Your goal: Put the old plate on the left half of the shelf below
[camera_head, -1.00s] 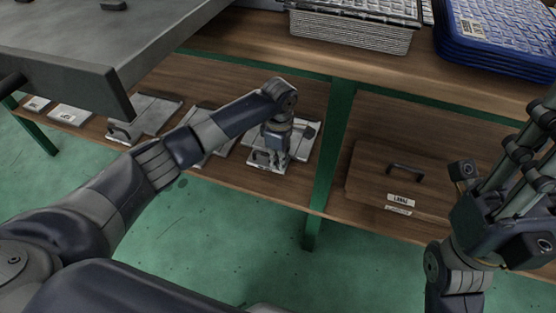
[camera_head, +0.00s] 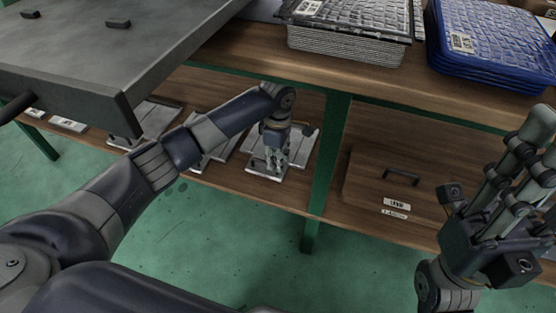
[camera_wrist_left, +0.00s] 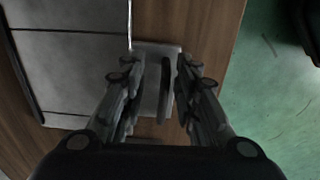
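A flat grey metal plate (camera_head: 299,151) with a handle lies on the left half of the lower wooden shelf, close to the green post. My left gripper (camera_head: 268,168) is down over its front end. In the left wrist view the plate (camera_wrist_left: 70,70) lies flat on the wood. There my left gripper (camera_wrist_left: 160,75) is open, its fingers on either side of the dark upright handle (camera_wrist_left: 166,90), with gaps showing. My right gripper (camera_head: 520,165) is raised at the right, empty, its fingers spread and pointing up, away from the plate.
Several similar grey plates (camera_head: 158,116) lie further left on the lower shelf (camera_head: 240,180). A wooden panel (camera_head: 365,180) with a handle and labels is right of the green post (camera_head: 326,160). Grey trays (camera_head: 345,42) and blue trays (camera_head: 495,60) stand above. A grey slab (camera_head: 110,60) overhangs the left.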

